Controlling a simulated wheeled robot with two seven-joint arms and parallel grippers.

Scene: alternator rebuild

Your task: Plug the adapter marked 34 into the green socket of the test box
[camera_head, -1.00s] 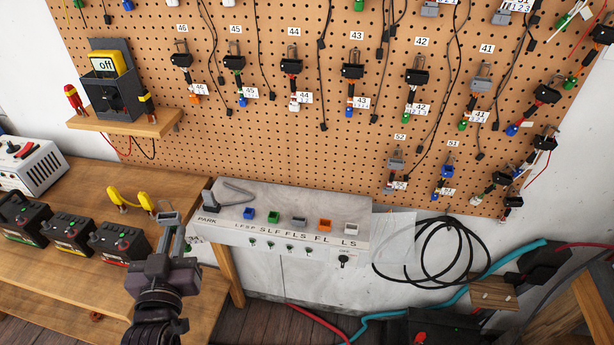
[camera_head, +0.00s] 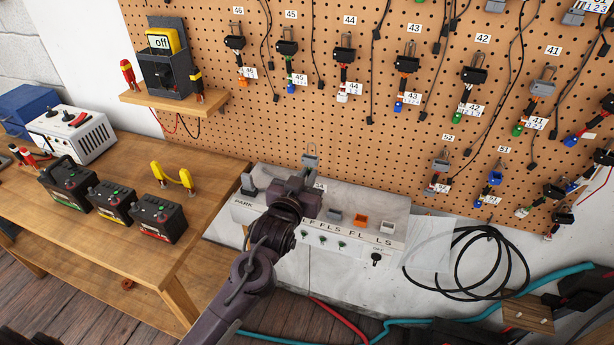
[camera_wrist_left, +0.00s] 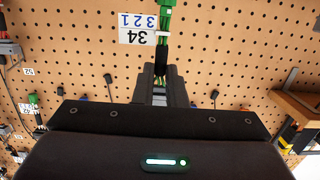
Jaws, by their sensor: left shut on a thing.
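My left gripper (camera_head: 306,180) is shut on the adapter marked 34 and is over the test box (camera_head: 402,208). In the left wrist view the adapter's grey body is between the fingers (camera_wrist_left: 160,90). The adapter's white tag (camera_wrist_left: 138,36) reads 34 and 321, beside green wires and a green plug (camera_wrist_left: 167,12). In the head view a grey part of the adapter (camera_head: 311,160) shows above the gripper. The gripper hides the box's blue and green sockets. Grey (camera_head: 335,214), orange (camera_head: 361,221) and white (camera_head: 386,227) sockets show to its right. My right gripper is not in view.
A pegboard (camera_head: 330,120) with several hanging adapters and cables rises behind the box. Several batteries (camera_head: 155,217) and yellow-handled clamps (camera_head: 172,176) are on the wooden bench at left. A black cable coil (camera_head: 480,262) hangs at right.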

